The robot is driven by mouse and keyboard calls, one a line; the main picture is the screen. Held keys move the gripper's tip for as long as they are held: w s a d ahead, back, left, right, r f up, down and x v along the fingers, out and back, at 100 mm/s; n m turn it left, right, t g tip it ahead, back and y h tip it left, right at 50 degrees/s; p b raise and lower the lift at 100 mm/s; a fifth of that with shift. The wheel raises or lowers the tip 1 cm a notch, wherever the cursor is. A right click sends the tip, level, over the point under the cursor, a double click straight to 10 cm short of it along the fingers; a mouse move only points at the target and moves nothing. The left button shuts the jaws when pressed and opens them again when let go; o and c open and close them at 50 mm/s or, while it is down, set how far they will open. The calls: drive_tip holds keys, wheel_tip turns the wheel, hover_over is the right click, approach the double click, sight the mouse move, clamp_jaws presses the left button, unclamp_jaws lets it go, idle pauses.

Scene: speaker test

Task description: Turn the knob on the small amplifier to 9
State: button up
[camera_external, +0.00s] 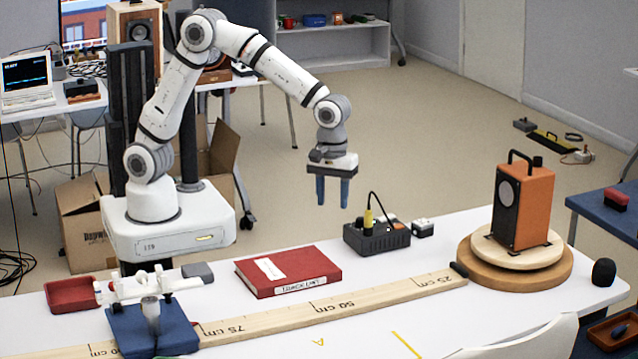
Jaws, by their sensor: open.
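My gripper (333,196) is open and empty, with two blue fingers pointing down. It hangs in the air above the back edge of the white table, left of a low dark box (372,243) in the picture. A yellow plug (368,219) with a thin black cable stands up from the box's top. This box may be the small amplifier; I cannot tell for sure. A smaller black and white box (423,229) sits just right of it. No knob dial or number is readable at this size.
A red book (290,268) lies on the white table (380,330), left of the dark box. A wooden ruler (330,308) runs in front. An orange speaker (535,205) stands on a round wooden turntable (560,270) at right. A white scale-like device (150,288) stands at left.

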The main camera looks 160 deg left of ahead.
sight(361, 218)
drive_tip(key=s+a+n, duration=0.1)
drive_tip(key=a+n, duration=0.1)
drive_tip(key=a, duration=0.1)
drive_tip(key=s+a+n+p, duration=0.1)
drive_tip(key=a, duration=0.2)
drive_tip(key=a+n+p, duration=0.1)
drive_tip(key=a+n, duration=0.1)
drive_tip(key=a, duration=0.1)
drive_tip(key=shift+s+r+n, duration=0.3)
drive_tip(key=shift+s, duration=0.1)
drive_tip(key=shift+a+f, duration=0.15)
drive_tip(key=shift+f, duration=0.15)
wheel_tip(361, 218, down, 8)
drive_tip(key=shift+r, duration=0.25)
drive_tip(key=shift+c, duration=0.4)
clamp_jaws()
